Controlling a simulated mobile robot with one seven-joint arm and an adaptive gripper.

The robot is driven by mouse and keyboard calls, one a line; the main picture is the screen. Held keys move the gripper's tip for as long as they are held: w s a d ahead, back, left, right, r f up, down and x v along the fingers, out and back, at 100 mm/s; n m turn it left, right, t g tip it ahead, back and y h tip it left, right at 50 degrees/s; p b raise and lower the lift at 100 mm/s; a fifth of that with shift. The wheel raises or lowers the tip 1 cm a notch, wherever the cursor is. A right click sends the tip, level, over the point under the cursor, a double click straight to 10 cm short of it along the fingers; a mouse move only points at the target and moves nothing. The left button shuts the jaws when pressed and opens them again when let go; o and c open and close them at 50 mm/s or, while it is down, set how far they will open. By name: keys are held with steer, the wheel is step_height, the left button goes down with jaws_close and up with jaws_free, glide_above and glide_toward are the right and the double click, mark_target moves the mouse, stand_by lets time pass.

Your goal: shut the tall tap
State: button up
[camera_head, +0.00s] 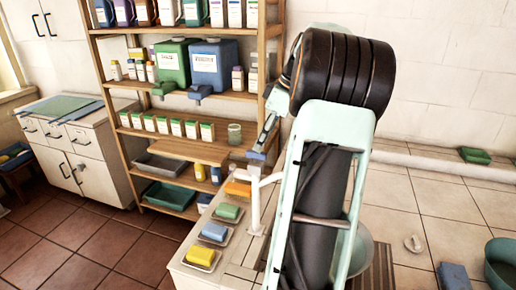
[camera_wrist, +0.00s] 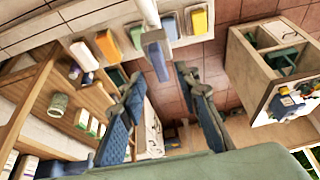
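The tall tap (camera_head: 255,205) is a slim white column on the washbasin counter, with a blue-grey lever (camera_head: 256,156) on its top and a short spout to the right. In the wrist view the white column (camera_wrist: 149,12) comes in from the top edge, and its blue-grey lever (camera_wrist: 156,48) points toward the gap between my fingers. My gripper (camera_wrist: 158,76) is open, with a blue padded finger on each side and nothing between the pads. In the head view my gripper (camera_head: 265,136) is just above the lever. My arm hides part of the basin (camera_head: 367,256).
Soap bars on small dishes line the counter left of the tap: green (camera_head: 228,212), blue (camera_head: 214,232) and yellow (camera_head: 201,256). A wooden shelf (camera_head: 180,149) with bottles and canisters stands close behind. A teal bowl (camera_head: 500,265) is at the far right.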

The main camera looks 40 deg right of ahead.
mark_target(256, 157)
steer(key=shift+x, duration=1.95)
jaws_close()
